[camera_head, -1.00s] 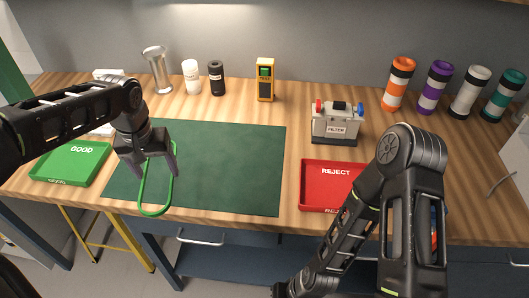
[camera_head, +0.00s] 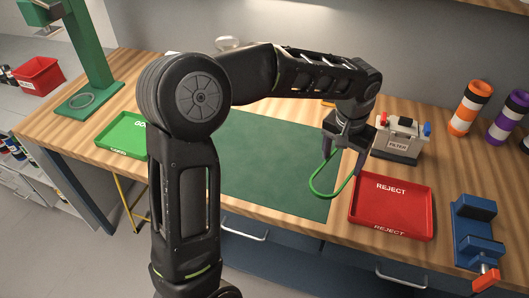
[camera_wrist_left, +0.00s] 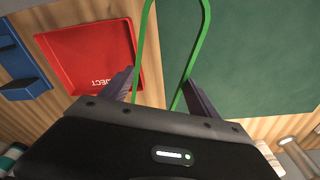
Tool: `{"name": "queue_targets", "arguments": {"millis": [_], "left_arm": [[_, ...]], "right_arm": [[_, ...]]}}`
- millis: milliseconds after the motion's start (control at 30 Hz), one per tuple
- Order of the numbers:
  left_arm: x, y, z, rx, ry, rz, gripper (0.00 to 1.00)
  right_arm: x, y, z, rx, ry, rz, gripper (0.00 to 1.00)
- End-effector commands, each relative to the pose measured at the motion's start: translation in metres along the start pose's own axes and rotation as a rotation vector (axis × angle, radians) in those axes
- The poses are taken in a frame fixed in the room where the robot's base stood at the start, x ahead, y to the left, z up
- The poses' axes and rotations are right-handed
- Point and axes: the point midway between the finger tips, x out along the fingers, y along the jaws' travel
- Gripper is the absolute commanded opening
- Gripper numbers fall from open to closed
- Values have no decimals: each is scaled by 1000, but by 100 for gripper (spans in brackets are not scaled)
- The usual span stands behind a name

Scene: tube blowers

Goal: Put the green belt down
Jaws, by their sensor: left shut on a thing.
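The green belt (camera_head: 318,190) is a thin bright loop hanging from my left gripper (camera_head: 345,158), over the right edge of the dark green mat (camera_head: 265,160). My left gripper is shut on the belt. In the left wrist view, the belt (camera_wrist_left: 203,40) runs out from between the fingers of my left gripper (camera_wrist_left: 160,95), with the mat (camera_wrist_left: 255,50) to its right and the red REJECT tray (camera_wrist_left: 90,55) to its left. I cannot tell whether the belt touches the mat. My right gripper is not in view.
The red REJECT tray (camera_head: 392,207) looks empty, right of the belt. The grey filter box (camera_head: 398,142) stands just behind the gripper. A blue vise (camera_head: 474,222) is at the right. The green GOOD tray (camera_head: 118,132) is at the left, partly hidden by my arm.

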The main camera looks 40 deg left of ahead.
Motion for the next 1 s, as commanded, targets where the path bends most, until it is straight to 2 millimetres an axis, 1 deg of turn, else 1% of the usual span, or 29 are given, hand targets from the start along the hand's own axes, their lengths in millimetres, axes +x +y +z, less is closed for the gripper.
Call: {"name": "queue_targets", "arguments": {"millis": [167,267,367,500,600,700,800,1000], "left_arm": [[1,-3,0,-19,0,-3,30],[4,-20,2,-111,-1,-15,30],[7,-50,7,-299,-4,-39,30],[10,-106,22,-661,-3,-84,30],[9,-141,34,-899,2,-113,30],[6,-162,44,-1054,5,-132,30],[4,-169,48,-1114,7,-139,30],[3,-169,48,-1116,6,-139,30]], "right_arm": [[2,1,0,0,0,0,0],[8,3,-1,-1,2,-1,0],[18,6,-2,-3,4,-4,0],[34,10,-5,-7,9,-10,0],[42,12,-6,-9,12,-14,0],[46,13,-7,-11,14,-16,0],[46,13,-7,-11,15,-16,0],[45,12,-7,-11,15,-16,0]]}}
